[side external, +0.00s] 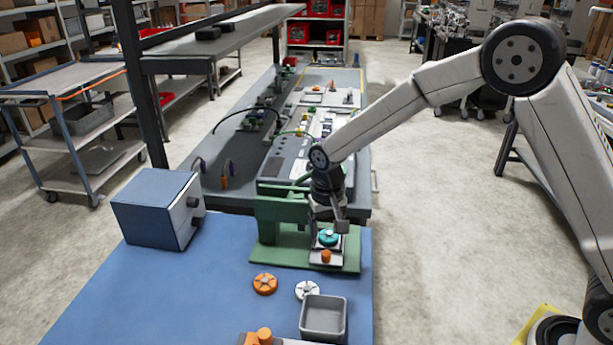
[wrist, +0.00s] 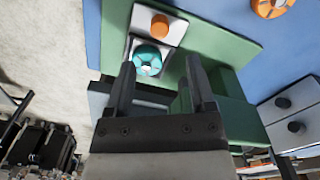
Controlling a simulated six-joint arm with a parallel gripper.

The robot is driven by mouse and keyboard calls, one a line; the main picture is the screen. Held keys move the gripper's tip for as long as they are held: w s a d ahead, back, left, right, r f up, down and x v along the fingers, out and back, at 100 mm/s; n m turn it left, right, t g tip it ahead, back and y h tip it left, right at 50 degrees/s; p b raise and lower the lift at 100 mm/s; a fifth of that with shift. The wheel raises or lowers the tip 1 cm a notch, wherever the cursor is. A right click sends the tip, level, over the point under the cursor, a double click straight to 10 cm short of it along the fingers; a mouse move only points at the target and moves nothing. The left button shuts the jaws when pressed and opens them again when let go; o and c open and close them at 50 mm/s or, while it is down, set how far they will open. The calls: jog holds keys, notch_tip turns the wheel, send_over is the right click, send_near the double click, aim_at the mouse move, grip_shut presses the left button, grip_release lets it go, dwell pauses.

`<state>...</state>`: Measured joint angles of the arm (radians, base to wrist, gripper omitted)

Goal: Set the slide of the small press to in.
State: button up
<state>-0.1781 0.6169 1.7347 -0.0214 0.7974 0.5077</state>
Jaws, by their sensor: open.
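The small press is green, with a flat base (side external: 285,258) and an upright frame (side external: 267,208) at the back of the blue table. Its slide is a pale plate (wrist: 172,32) with an orange knob (wrist: 159,25), which also shows in the side view (side external: 326,256). A teal disc with a pale centre (wrist: 147,60) sits on the slide behind the knob. My gripper (wrist: 160,66) is open and empty, pointing down above the disc end of the slide. The gripper and wrist hide part of the press head, so I cannot tell how far in the slide sits.
An orange disc (side external: 265,284), a white disc (side external: 307,290) and a grey bin (side external: 323,319) stand in front of the press. A blue-grey box with dark knobs (side external: 158,209) stands at left. Another orange knob (side external: 264,335) shows at the front edge. Blue table between is clear.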

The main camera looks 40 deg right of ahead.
jog(key=shift+r, duration=0.25)
jog(key=c, duration=0.7)
jog(key=shift+s+d+f, duration=0.1)
jog(key=shift+d, duration=0.05)
grip_shut()
jog(key=s+d+m+y, duration=0.1)
jog(key=m, duration=0.1)
jog(key=s+d+f+m+y, duration=0.1)
jog(key=d+m+y, duration=0.1)
jog(key=m, duration=0.1)
jog(key=s+d+m+g+y, duration=0.1)
jog(key=m, duration=0.2)
jog(key=shift+d+f, duration=0.25)
jog(key=shift+d, duration=0.05)
jog(key=shift+s+d+r+m+t+y, duration=0.15)
jog(key=shift+d+m+t+y, duration=0.6)
jog(key=shift+m, duration=0.9)
jog(key=shift+w+d+r+m+t+y, duration=0.15)
jog(key=shift+d+m+t+y, duration=0.35)
jog(key=shift+d+m+y, duration=0.85)
jog(key=shift+s+d+r+m+t+y, duration=0.25)
jog(key=shift+d+m+t, duration=0.4)
jog(key=shift+m, duration=1.35)
